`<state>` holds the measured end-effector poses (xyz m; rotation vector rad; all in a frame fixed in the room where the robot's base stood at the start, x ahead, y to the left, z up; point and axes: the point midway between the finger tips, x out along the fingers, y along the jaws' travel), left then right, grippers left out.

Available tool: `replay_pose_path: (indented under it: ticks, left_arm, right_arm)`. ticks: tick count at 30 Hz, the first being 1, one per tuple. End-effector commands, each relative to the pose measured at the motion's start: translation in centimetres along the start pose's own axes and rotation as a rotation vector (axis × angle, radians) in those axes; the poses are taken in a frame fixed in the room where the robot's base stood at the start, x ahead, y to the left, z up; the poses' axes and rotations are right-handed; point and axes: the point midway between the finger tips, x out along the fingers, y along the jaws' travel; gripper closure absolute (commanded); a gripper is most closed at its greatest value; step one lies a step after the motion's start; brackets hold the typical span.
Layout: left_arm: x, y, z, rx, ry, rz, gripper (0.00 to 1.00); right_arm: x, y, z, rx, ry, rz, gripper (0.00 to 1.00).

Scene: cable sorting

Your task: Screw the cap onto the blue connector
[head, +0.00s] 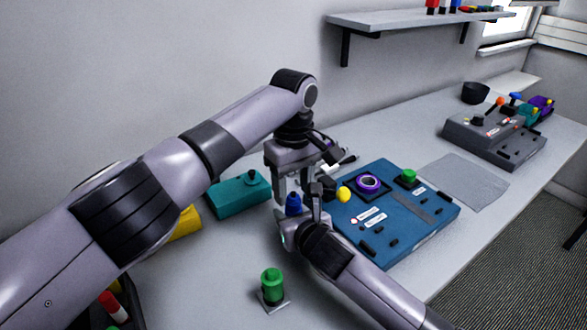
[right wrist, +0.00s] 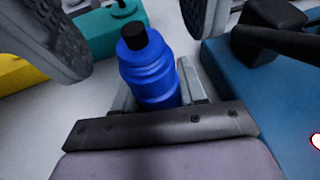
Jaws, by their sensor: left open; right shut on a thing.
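The blue connector (head: 293,204) stands upright, held by my right gripper (head: 291,228), which is shut on it. In the right wrist view the blue connector (right wrist: 150,72) shows a ribbed blue body and a black top. My left gripper (head: 291,190) is open, pointing down just above the connector. In the right wrist view its grey fingers stand on either side of the connector's top, apart from it. I cannot make out a separate cap; whether the black top is the cap or part of the connector I cannot tell.
A blue panel (head: 425,226) with a purple ring (head: 369,183) lies just right of the grippers. A teal block (head: 232,198) and a yellow block (head: 186,224) lie left. A green connector (head: 271,284) stands in front. A grey device (head: 490,140) sits far right.

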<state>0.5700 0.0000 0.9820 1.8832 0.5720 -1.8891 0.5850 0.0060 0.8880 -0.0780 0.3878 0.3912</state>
Motion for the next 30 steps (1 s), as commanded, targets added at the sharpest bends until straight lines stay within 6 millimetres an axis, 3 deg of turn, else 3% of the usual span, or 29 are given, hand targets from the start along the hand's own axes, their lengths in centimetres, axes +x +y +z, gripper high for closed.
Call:
replay_pose_path:
  ticks: [6,16,17,21,22,26,30]
  left_arm:
    - [2.1,0.0,0.0,-0.001,0.001,0.001,0.47]
    - [2.5,0.0,0.0,0.000,0.001,0.001,0.47]
    - [2.5,0.0,0.0,0.000,0.001,0.001,0.50]
    - [2.5,0.0,0.0,0.000,0.001,0.001,0.96]
    - [2.5,0.0,0.0,0.000,0.001,0.001,1.00]
    - [2.5,0.0,0.0,0.014,0.000,0.001,1.00]
    - [2.5,0.1,0.1,0.139,-0.001,0.002,1.00]
  right_arm:
    - [0.0,0.0,0.0,0.000,0.000,0.000,1.00]
    - [0.0,0.0,0.0,0.000,0.000,0.000,1.00]
    - [0.0,0.0,0.0,0.000,0.000,0.000,1.00]
    - [0.0,0.0,0.0,0.000,0.000,0.000,1.00]
    - [0.0,0.0,0.0,0.000,0.000,0.000,1.00]
    - [0.0,0.0,0.0,0.000,0.000,0.000,1.00]
    - [0.0,0.0,0.0,0.000,0.000,0.000,1.00]
